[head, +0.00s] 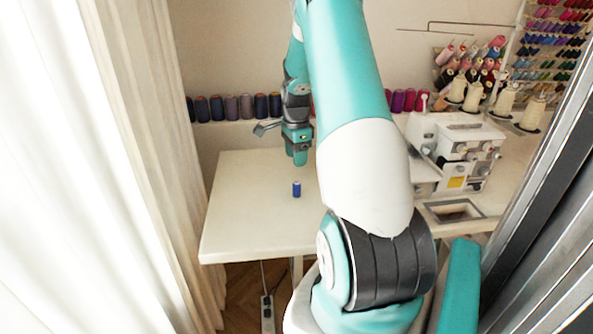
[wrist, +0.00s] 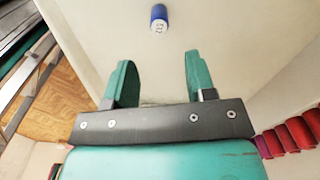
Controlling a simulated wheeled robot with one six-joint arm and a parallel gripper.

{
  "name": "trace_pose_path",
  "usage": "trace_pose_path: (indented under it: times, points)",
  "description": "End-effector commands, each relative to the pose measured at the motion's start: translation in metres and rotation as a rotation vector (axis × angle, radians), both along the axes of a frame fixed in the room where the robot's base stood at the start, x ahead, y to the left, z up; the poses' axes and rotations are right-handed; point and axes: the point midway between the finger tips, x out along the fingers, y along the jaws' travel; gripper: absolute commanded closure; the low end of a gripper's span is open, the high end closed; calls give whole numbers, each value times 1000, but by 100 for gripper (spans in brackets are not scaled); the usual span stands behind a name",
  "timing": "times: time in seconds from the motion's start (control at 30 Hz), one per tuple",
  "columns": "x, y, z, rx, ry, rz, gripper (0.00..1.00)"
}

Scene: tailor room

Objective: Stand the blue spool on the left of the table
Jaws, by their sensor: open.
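My gripper (head: 300,160) is above the table, behind the spool in the head view, pointing down. In the wrist view my gripper (wrist: 157,75) has its two green fingers apart with nothing between them. The spool lies beyond the fingertips, apart from them.
A white sewing machine (head: 455,150) stands on the table's right part. Several thread spools line a shelf (head: 235,122) behind the table, with more on a wall rack (head: 545,50). A white curtain (head: 150,150) hangs at the left. The table's left part is clear.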

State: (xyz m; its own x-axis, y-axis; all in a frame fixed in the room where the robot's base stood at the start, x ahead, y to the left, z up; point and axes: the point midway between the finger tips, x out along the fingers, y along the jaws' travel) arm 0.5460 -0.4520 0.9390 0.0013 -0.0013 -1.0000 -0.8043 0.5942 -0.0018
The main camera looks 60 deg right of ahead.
Motion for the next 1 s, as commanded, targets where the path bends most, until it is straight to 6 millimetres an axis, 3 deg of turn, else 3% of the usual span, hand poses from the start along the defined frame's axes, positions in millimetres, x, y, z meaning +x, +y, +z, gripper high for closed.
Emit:
trace_pose_path:
  times: [0.27, 0.37, 0.47, 0.57, 0.6, 0.67, 0.7, 0.8, 0.9, 1.0]
  points:
    - [1, 2, 12, 0, -1, 9, 50]
    - [14, 24, 23, 3, -16, 111, 50]
    - [39, 81, 48, 10, -52, 374, 50]
    - [56, 173, 82, 25, -109, 784, 50]
    - [55, 215, 95, 31, -136, 970, 50]
    - [45, 276, 112, 40, -178, 1256, 50]
    - [33, 316, 123, 46, -209, 1450, 50]
    - [-15, 401, 142, 59, -295, 1918, 50]
    - [-70, 456, 152, 69, -381, 2313, 50]
    - [-114, 485, 156, 77, -452, 2587, 50]
